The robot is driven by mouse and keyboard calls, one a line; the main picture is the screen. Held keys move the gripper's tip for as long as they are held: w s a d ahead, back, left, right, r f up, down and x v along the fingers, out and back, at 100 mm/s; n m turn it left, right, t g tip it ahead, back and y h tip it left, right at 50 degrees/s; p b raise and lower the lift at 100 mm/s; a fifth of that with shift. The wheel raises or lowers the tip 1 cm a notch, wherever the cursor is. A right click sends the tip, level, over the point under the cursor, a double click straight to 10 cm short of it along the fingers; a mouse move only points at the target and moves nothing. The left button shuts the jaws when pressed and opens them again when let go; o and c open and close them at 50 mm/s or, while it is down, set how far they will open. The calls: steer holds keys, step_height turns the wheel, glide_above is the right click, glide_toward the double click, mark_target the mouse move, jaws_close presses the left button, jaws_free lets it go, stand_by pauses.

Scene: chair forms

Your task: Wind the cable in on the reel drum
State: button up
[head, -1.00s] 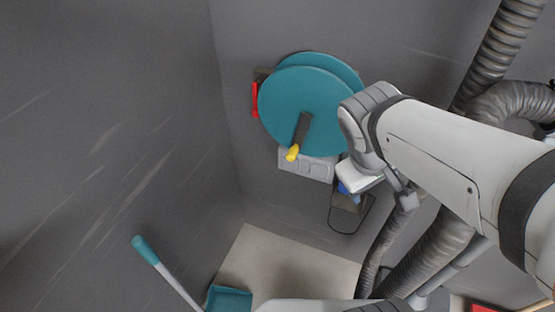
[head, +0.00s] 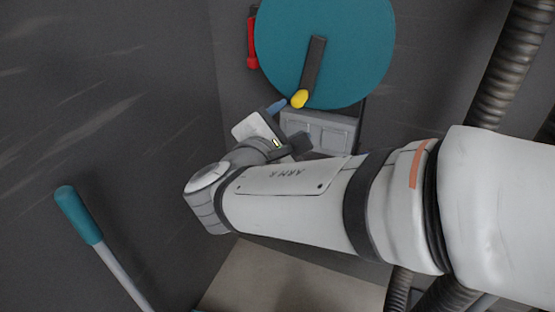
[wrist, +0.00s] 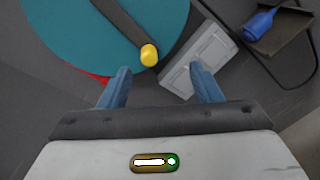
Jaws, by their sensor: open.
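The teal reel drum (head: 340,60) is mounted on the wall at the top of the head view. A dark crank arm (head: 314,62) lies across its face and ends in a yellow knob (head: 299,98). In the wrist view the drum (wrist: 80,25) fills the upper left, and the yellow knob (wrist: 149,55) shows just beyond the fingertips. My gripper (wrist: 161,68) is open and empty, with its blue fingers on either side below the knob. In the head view my gripper (head: 290,122) is just below the knob. The cable on the drum is hidden.
A grey socket box (head: 325,128) is under the drum, close to my gripper. A red part (head: 253,42) sits left of the drum. A blue plug (wrist: 258,22) on a dark holder shows at upper right in the wrist view. A teal-handled pole (head: 80,215) stands at left.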

mark_target(297, 104)
steer(key=shift+n+t+y, duration=0.4)
steer(key=shift+n+t, duration=0.1)
steer(key=shift+t, duration=0.1)
steer(key=x, duration=0.3)
steer(key=a+b+x, duration=0.1)
steer(key=x, duration=0.5)
steer(key=shift+w+a+f, duration=0.25)
steer(key=shift+w+f, duration=0.1)
steer(key=shift+w, duration=0.2)
steer(key=shift+b+x, duration=0.4)
steer(key=shift+x, duration=0.45)
steer(key=shift+a+r, duration=0.1)
steer(key=c, duration=1)
steer(key=o, duration=0.4)
